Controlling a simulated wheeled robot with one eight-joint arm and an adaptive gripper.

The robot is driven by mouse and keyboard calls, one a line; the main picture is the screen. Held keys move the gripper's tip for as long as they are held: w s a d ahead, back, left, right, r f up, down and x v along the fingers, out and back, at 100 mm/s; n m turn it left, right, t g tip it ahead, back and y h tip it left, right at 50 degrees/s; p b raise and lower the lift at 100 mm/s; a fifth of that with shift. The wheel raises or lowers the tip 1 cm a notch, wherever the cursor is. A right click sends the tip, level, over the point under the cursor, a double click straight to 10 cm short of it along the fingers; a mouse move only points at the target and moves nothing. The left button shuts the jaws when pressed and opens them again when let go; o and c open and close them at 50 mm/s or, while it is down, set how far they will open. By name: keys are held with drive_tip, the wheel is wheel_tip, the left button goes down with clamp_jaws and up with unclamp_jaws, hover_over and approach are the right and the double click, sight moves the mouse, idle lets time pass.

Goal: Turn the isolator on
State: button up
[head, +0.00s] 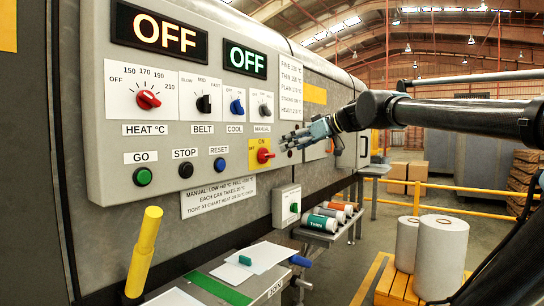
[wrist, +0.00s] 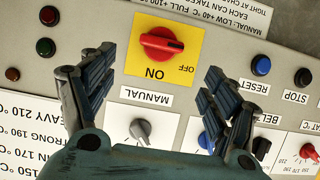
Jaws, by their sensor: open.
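The isolator is a red rotary knob (wrist: 162,42) on a yellow plate (wrist: 190,72) marked ON and OFF. The wrist picture is upside down. The knob's bar lies roughly level, in line with the OFF side and across from the ON mark. In the head view the knob (head: 264,155) sits low on the right of the control panel. My gripper (head: 288,143) is just right of it, in front of the panel. In the wrist view my gripper (wrist: 159,62) is open and empty, with its fingers either side of the yellow plate, apart from the knob.
The panel (head: 230,105) carries a red heat knob (head: 148,99), belt, cool and manual knobs (head: 262,103), and go, stop and reset buttons (head: 220,164). Two displays (head: 160,30) read OFF. Below are a small green-button box (head: 287,205) and several cans (head: 320,222).

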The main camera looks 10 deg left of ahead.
sight(266, 156)
drive_tip(key=x, duration=0.9)
drive_tip(key=shift+w+a, duration=0.15)
drive_tip(key=shift+a, duration=0.15)
drive_tip(key=shift+f, duration=0.1)
drive_tip(key=c, duration=1.1)
